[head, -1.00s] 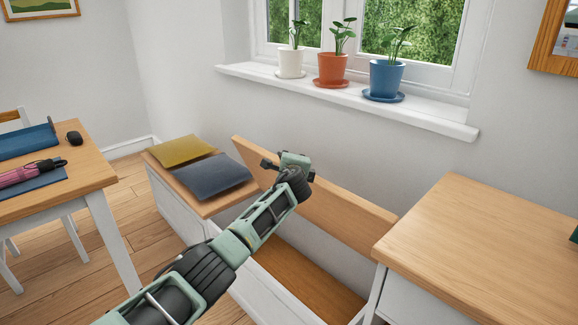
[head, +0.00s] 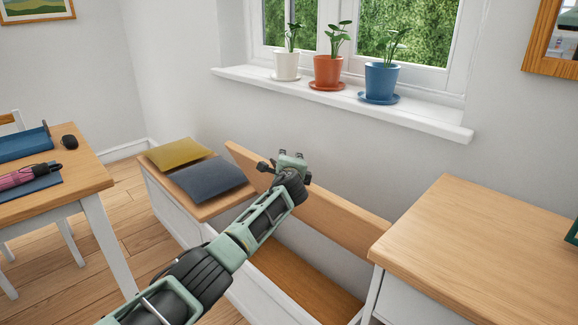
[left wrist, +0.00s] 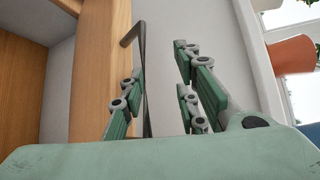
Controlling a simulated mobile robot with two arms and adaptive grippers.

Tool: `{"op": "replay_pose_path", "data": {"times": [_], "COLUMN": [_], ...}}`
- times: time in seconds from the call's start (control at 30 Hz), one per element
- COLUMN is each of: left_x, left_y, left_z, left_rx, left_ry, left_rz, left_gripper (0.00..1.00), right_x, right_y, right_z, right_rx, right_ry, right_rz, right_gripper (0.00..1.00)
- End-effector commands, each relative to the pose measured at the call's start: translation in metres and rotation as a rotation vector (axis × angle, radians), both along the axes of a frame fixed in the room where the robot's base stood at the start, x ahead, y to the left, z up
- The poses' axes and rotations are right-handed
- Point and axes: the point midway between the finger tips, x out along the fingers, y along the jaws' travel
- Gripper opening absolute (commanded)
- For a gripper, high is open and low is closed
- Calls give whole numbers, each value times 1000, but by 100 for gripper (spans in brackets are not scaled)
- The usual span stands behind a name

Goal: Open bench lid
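The bench lid (head: 345,215) is a wooden panel. It is raised and leans back toward the wall under the window, with the bench's wooden interior (head: 300,280) exposed below it. My left gripper (head: 286,162) is at the lid's upper edge, left of its middle. In the left wrist view its two green fingers (left wrist: 158,70) are spread apart with grey wall between them. The lid's wooden edge (left wrist: 92,75) is beside the left finger, and a thin dark bent bar (left wrist: 138,38) shows there. I cannot tell whether they touch. My right gripper is not in view.
Yellow (head: 178,154) and grey-blue (head: 208,180) cushions lie on the bench's closed left part. A wooden-topped cabinet (head: 480,235) stands close on the right. A table (head: 85,185) is at the left. White, orange and blue flowerpots (head: 383,82) stand on the windowsill (head: 330,95) above.

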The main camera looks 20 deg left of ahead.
Motion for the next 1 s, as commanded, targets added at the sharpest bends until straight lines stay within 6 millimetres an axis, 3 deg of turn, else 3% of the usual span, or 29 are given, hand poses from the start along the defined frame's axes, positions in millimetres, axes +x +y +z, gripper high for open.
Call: {"op": "replay_pose_path", "data": {"times": [0.27,1.0], "left_x": [-16,-100], "left_y": [-9,-46], "left_z": [6,27], "left_rx": [1,-1], "left_ry": [-6,-5], "left_rz": [-4,-3], "left_gripper": [28,28], "right_x": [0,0], "right_y": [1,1], "right_z": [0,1], "right_rx": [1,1], "right_ry": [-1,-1], "right_rz": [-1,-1], "right_gripper": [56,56]}}
